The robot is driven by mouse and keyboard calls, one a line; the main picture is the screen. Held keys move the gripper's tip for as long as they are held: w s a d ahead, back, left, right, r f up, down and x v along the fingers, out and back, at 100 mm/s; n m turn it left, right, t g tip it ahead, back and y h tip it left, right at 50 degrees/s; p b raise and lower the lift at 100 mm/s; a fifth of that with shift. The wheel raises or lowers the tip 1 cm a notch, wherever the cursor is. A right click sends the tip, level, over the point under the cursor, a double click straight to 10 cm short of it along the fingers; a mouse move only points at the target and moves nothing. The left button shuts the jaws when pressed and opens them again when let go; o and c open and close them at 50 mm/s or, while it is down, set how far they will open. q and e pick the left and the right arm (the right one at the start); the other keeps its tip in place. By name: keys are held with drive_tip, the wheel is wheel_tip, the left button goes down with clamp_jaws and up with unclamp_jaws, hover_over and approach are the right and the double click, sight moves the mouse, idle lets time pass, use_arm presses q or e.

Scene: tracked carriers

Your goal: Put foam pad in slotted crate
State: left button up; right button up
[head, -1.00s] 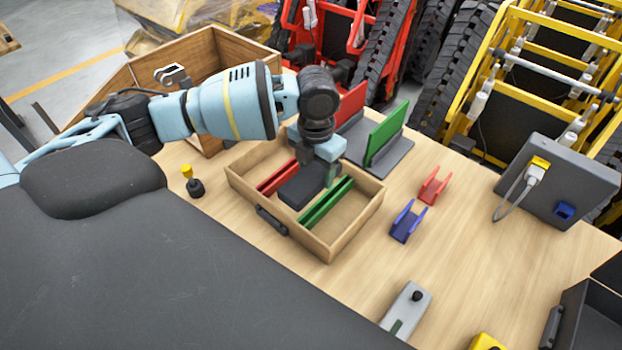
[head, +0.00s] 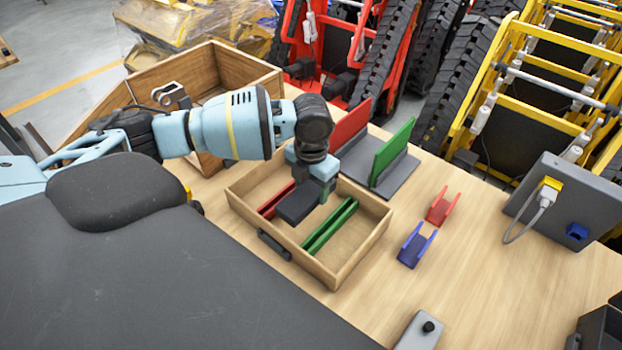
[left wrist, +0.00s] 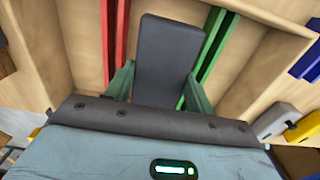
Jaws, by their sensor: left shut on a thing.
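The foam pad (head: 299,203) is a dark grey flat block. My left gripper (head: 320,184) is shut on it, pointing down over the slotted crate (head: 367,246). The crate is a shallow wooden box with a red slotted rail (head: 272,204) and a green slotted rail (head: 330,227) inside. In the head view the pad overlaps the space between the rails; I cannot tell how high it is. In the left wrist view the pad (left wrist: 168,50) stands between the two green fingers, with the red rail (left wrist: 115,40) to the left and the green rail (left wrist: 212,50) to the right. My right gripper is not visible.
A grey rack with red and green panels (head: 393,151) stands behind the crate. Red (head: 441,207) and blue (head: 414,246) cradles lie to its right. A large open wooden box (head: 240,68) is behind my left arm. A grey socket box (head: 566,200) stands far right.

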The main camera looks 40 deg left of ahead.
sight(311, 202)
use_arm(q)
drive_tip(key=shift+f, duration=2.75)
drive_tip(key=shift+f, duration=0.1)
drive_tip(key=o, duration=0.9)
drive_tip(key=shift+o, duration=0.2)
wheel_tip(311, 202, up, 12)
drive_tip(key=shift+r+p, duration=0.15)
drive_tip(key=shift+p, duration=0.15)
